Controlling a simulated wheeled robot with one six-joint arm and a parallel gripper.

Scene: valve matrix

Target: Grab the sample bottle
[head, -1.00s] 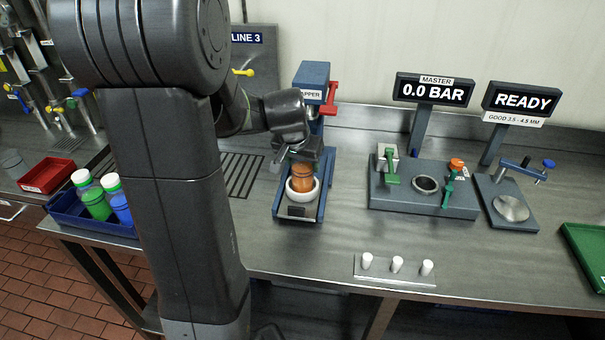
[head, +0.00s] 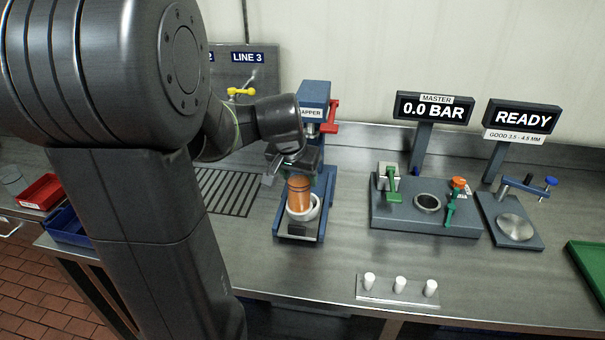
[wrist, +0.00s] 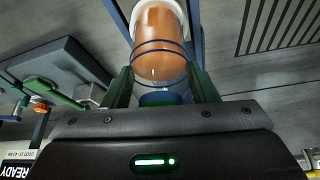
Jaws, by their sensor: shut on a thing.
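The sample bottle (head: 299,193) is orange, with dark bands visible in the wrist view (wrist: 160,40). It stands about upright at the white ring seat (head: 306,214) of the blue capper (head: 315,95). I cannot tell whether its base is inside the ring or just above it. My gripper (wrist: 160,82) is shut on the bottle, with a dark green finger on each side. In the head view, my wrist hides the bottle's upper end.
The capper's red lever (head: 333,115) is close right of my wrist. The master gauge fixture (head: 390,214) and the READY gauge (head: 514,226) stand further right. Several white plugs on a plate (head: 385,297) lie in front. A drain grate (head: 225,190) lies left.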

